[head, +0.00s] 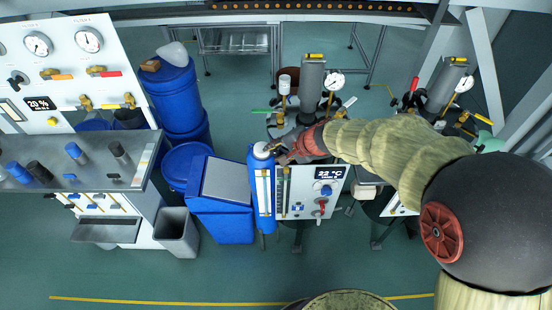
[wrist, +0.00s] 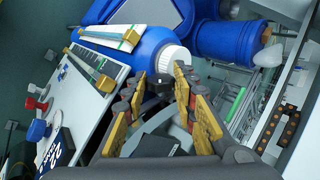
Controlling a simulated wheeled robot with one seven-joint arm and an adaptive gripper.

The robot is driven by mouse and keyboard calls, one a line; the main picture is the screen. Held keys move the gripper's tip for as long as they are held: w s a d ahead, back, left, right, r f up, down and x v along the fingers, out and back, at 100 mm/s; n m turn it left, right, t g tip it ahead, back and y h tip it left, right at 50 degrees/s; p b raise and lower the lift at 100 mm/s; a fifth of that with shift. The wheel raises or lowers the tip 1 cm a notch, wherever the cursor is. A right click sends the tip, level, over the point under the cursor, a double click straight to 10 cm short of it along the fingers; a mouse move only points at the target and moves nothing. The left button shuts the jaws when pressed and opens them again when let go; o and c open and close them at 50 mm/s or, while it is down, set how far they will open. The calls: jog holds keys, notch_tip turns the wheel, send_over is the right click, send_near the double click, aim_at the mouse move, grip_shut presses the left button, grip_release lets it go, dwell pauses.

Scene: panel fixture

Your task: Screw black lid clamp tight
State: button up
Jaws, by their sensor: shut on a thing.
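The black lid clamp (wrist: 158,83) shows as a dark knob between my fingertips in the wrist view. My gripper (wrist: 160,88), with yellow-padded fingers, is shut on it; the fingers hide its sides. In the head view my gripper (head: 283,150) is at the top of the white panel, just right of the blue cylinder with the white cap. The clamp cannot be made out there, as the gripper covers that spot. A grey metal surface lies below the clamp in the wrist view. I cannot tell how tight the clamp is.
The blue cylinder (head: 261,200) stands close beside my gripper; its white cap (wrist: 174,55) is just beyond the fingertips. The panel (head: 312,190) carries a display, red and blue knobs. A metal vessel with a gauge (head: 311,90) stands behind. Open floor lies in front.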

jog(key=shift+f+b, duration=0.2)
jog(key=shift+b, duration=0.35)
jog(key=shift+s+d+t+y+b, duration=0.1)
jog(key=shift+t+y+b, duration=0.3)
jog(key=shift+t+y, duration=0.1)
jog(key=shift+s+f+t+y, duration=0.1)
jog(key=shift+f+t+y, duration=0.05)
jog(key=shift+t+y, duration=0.8)
jog(key=shift+t, duration=0.25)
jog(key=o, duration=1.2)
jog(key=shift+d, duration=0.1)
jog(key=shift+c, duration=0.2)
jog(key=v, duration=0.8)
